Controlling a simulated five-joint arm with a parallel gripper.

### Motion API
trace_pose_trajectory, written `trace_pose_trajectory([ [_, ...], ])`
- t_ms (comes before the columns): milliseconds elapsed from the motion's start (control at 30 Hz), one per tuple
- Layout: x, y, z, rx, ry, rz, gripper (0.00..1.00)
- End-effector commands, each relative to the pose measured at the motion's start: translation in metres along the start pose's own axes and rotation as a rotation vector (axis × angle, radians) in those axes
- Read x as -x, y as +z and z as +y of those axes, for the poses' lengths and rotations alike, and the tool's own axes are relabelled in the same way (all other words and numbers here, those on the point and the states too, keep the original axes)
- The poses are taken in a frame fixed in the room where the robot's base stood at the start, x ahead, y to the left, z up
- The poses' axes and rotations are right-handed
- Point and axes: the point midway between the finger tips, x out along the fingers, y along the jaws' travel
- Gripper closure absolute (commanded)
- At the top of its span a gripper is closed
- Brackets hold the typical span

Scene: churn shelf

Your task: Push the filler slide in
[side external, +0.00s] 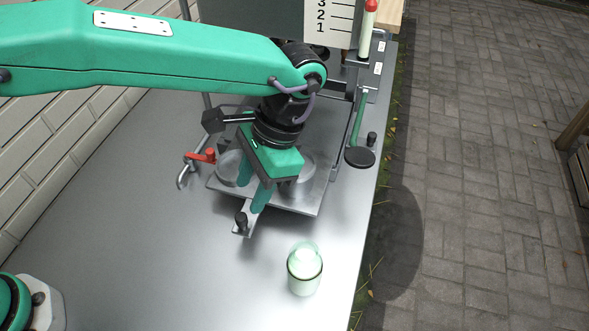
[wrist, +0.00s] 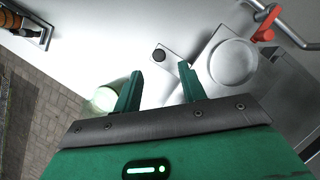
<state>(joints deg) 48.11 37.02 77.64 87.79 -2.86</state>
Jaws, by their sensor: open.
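The filler slide looks to be the narrow metal strip (side external: 247,228) with an upright black knob (side external: 240,220), sticking out from the front edge of the metal base plate (side external: 296,206). In the wrist view the knob (wrist: 159,55) stands near the strip's end, and the strip (wrist: 178,62) runs toward a round metal seat (wrist: 232,63). My gripper (side external: 253,190) is open and empty, fingers pointing down over the plate's front part. In the wrist view the knob shows just beyond the gap between the fingertips (wrist: 160,69). I cannot tell whether a finger touches the strip.
A glass jar with pale contents (side external: 304,270) stands on the metal table (side external: 150,235) in front of the slide. A red-handled tap (side external: 203,156) is left of the plate. A green lever with a black disc (side external: 359,157) is on the right.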

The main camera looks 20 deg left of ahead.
Motion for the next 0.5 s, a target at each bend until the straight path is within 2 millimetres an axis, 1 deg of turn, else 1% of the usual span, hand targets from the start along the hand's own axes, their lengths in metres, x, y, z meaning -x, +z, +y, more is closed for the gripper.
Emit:
trace_pose_trajectory([
  [300,-0.037,0.001,0.001,0.000,-0.001,-0.003,0.59],
  [500,-0.056,0.001,0.001,0.000,-0.001,-0.001,0.59],
])
